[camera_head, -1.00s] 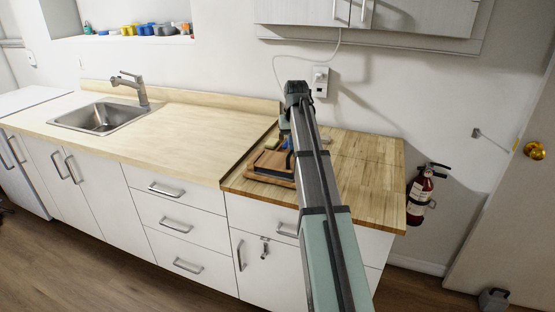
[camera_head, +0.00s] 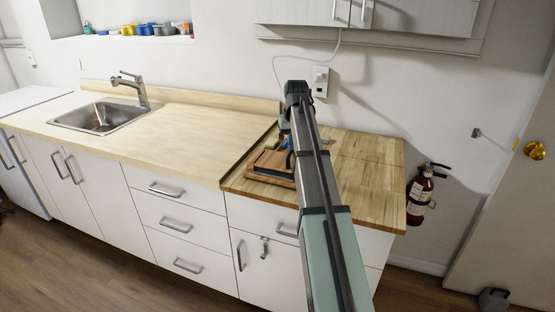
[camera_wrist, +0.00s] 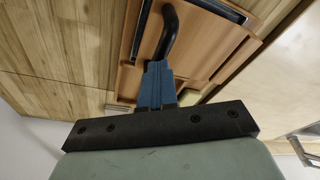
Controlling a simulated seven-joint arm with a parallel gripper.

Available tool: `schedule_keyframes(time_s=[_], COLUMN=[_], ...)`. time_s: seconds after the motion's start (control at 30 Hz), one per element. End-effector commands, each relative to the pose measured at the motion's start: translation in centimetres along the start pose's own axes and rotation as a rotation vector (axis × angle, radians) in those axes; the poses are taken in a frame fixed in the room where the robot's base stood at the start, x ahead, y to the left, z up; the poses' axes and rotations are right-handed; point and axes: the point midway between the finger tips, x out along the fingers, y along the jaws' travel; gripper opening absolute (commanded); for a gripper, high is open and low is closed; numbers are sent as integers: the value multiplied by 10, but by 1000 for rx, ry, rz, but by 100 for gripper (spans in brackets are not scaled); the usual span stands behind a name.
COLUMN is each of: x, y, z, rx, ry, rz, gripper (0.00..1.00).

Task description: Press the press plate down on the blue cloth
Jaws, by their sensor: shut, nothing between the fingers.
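My gripper (camera_wrist: 155,68) shows in the wrist view as blue fingers, shut with nothing between them. Their tips are close to a dark curved handle (camera_wrist: 170,32), but I cannot tell whether they touch it. The handle stands over a brown wooden board (camera_wrist: 196,48), which appears to be the press plate. In the head view, a brown wooden assembly (camera_head: 268,178) lies on the counter, left of my arm. My arm covers much of it and most of the gripper. I cannot make out the blue cloth clearly in either view.
The wooden counter (camera_head: 372,165) is mostly clear to the right of my arm. A wall outlet (camera_head: 320,82) with a cable is behind it. The paler counter (camera_head: 190,135) at left is clear up to the sink (camera_head: 103,117). Cabinets (camera_head: 370,15) hang above.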

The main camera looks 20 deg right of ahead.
Motion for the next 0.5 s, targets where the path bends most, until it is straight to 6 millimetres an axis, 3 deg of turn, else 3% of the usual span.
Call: schedule_keyframes(time_s=[0.5], x=[-30], y=[0], z=[-7], rx=[0], ry=[0], rz=[0], gripper=[0])
